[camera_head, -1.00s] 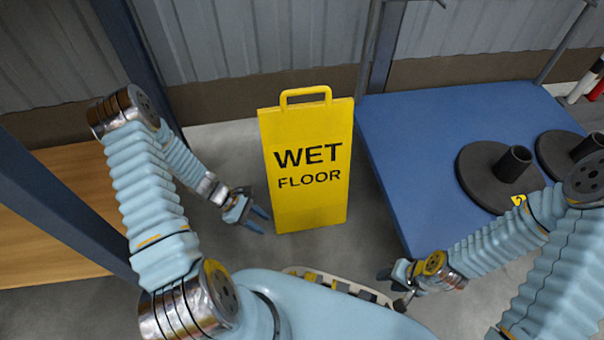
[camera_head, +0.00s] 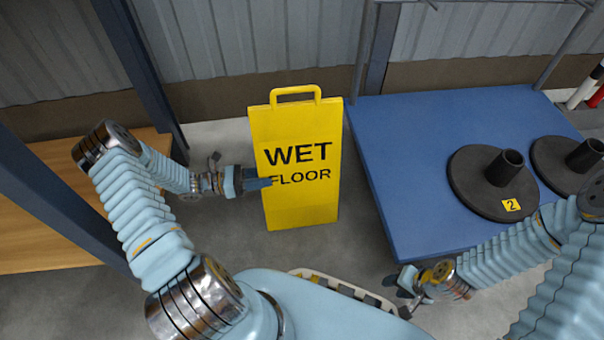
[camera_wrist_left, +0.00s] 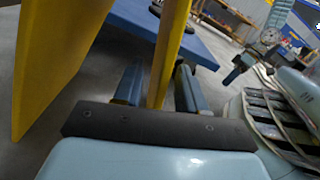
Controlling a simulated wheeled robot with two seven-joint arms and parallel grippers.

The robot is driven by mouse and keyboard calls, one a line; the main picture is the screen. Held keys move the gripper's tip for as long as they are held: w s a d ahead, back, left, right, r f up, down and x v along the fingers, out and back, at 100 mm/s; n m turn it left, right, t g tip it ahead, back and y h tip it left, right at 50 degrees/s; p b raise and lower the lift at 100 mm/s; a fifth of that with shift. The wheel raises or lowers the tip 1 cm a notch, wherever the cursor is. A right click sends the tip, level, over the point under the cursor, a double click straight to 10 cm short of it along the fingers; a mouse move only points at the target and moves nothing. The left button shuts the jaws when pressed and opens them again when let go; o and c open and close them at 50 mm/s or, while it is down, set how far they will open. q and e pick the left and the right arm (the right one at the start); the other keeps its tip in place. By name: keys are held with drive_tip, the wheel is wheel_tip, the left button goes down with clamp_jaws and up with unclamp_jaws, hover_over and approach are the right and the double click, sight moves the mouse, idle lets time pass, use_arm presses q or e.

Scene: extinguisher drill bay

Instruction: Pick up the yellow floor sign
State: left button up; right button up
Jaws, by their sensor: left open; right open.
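The yellow floor sign (camera_head: 297,205), marked WET FLOOR with a handle on top, stands upright on the floor in the middle of the head view. My left gripper (camera_head: 263,183) is at its left edge, about mid-height, with a finger in front of the panel. In the left wrist view, one yellow panel (camera_wrist_left: 170,45) runs edge-on between the open fingers of the left gripper (camera_wrist_left: 158,85); a second panel (camera_wrist_left: 60,50) slants down at the left, outside them. I cannot tell whether the fingers touch. My right gripper (camera_head: 408,290) is open and empty, low in front of the blue platform.
The blue platform (camera_head: 400,150) stands close to the sign's right, with two black round bases (camera_head: 480,200) on it. A blue post (camera_head: 145,70) and a wooden surface (camera_head: 50,220) are at the left. A corrugated wall (camera_head: 260,40) is behind.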

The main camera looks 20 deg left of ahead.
sight(277, 180)
use_arm(q)
drive_tip(key=x, duration=0.4)
drive_tip(key=shift+d, duration=0.3)
clamp_jaws()
idle(1.1)
